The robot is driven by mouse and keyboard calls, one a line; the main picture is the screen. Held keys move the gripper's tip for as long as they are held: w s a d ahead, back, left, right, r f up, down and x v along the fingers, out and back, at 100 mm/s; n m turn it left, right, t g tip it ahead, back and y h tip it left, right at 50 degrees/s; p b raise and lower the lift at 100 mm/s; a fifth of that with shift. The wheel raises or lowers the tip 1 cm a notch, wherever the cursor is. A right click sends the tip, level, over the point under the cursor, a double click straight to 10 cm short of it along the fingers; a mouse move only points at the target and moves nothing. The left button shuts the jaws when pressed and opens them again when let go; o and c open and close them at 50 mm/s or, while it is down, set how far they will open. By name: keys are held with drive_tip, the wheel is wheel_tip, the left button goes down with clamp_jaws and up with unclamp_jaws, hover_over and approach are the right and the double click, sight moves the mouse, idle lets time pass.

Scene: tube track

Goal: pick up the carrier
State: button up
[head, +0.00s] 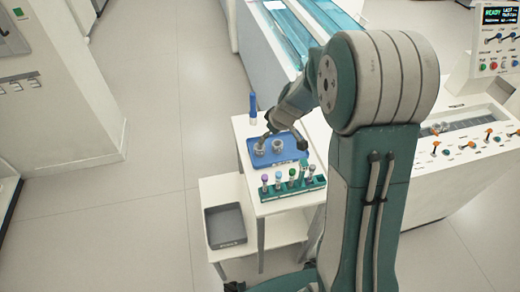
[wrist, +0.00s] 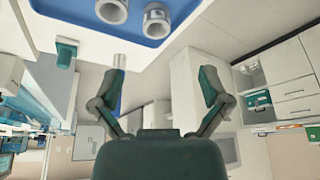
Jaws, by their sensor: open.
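Two small grey-white round carriers stand on the blue tray (head: 292,155) on the white table. One carrier (head: 259,150) is at the left and the other (head: 277,146) is to its right, close by. My gripper (head: 283,138) is over the tray, close to the carriers and partly in front of them. In the wrist view my gripper (wrist: 160,70) is open, its fingers spread apart and nothing between them. The left carrier (wrist: 112,9) and right carrier (wrist: 157,20) show at the top edge there, on the blue tray (wrist: 80,8), beyond the fingertips.
A blue upright bottle or tube (head: 253,107) stands at the table's back left corner. A green rack (head: 297,187) with several capped tubes sits in front of the tray. A grey bin (head: 225,226) is on the lower shelf. A control console (head: 455,150) stands right.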

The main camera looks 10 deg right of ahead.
sight(259, 147)
drive_tip(key=x, duration=0.5)
drive_tip(key=shift+w+a+f, duration=0.15)
drive_tip(key=shift+w+f, duration=0.05)
drive_tip(key=shift+f, duration=0.1)
drive_tip(key=shift+w+f, duration=0.2)
drive_tip(key=shift+f, duration=0.3)
drive_tip(key=x, duration=0.4)
drive_tip(key=shift+w+f, duration=0.2)
drive_tip(key=shift+w, duration=0.2)
drive_tip(key=c, duration=0.9)
